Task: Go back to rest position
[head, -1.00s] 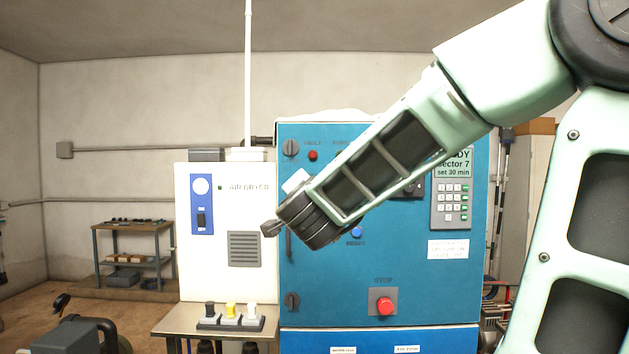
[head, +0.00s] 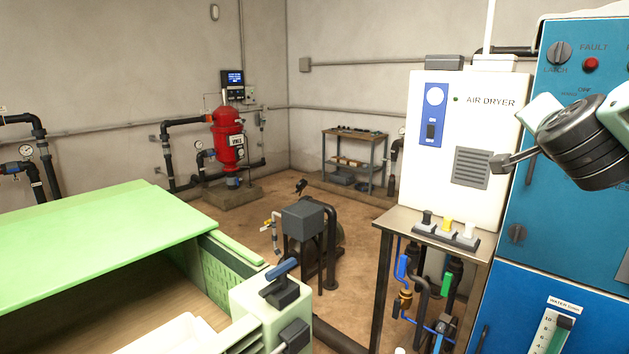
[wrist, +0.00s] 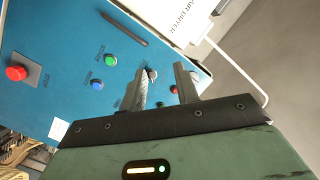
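A dark handle (wrist: 125,29) also shows on the panel.
A green-topped unit (head: 95,240) fills the lower left, with a box bearing a blue lever (head: 281,268) at its corner. A metal table (head: 400,218) with three switches stands below the dryer. A pump (head: 303,222) and a red tank (head: 228,140) stand farther back. Brown floor between them is open.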

